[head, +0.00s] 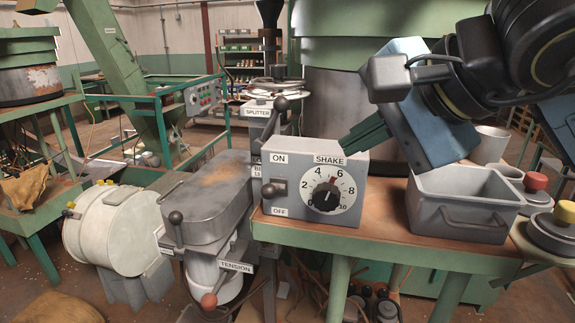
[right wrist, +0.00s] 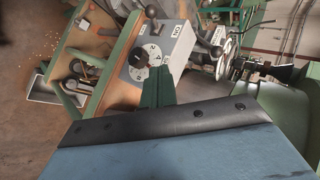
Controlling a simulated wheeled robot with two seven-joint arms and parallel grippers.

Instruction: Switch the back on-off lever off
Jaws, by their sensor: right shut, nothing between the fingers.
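A grey control box (head: 314,184) carries a SHAKE dial and ON and OFF labels. A dark ball-ended lever (head: 270,190) sticks out between those labels. Behind the box, another dark ball-ended lever (head: 281,104) stands up near the SPLITTER label; its lower part and any labels of its own are mostly hidden. The wrist view shows one lever by the dial face (right wrist: 151,12) and another beyond the box (right wrist: 217,52). My right gripper (head: 346,146) has its green fingers shut and empty, above the box's right top edge, touching nothing I can make out. My left gripper is out of view.
A grey bin (head: 462,222) stands on the bench right of the box, below my right arm. Red and yellow push buttons (head: 536,181) are at the far right. A grey lidded machine (head: 207,197) with TENSION levers stands left. A large drum (head: 340,105) rises behind the box.

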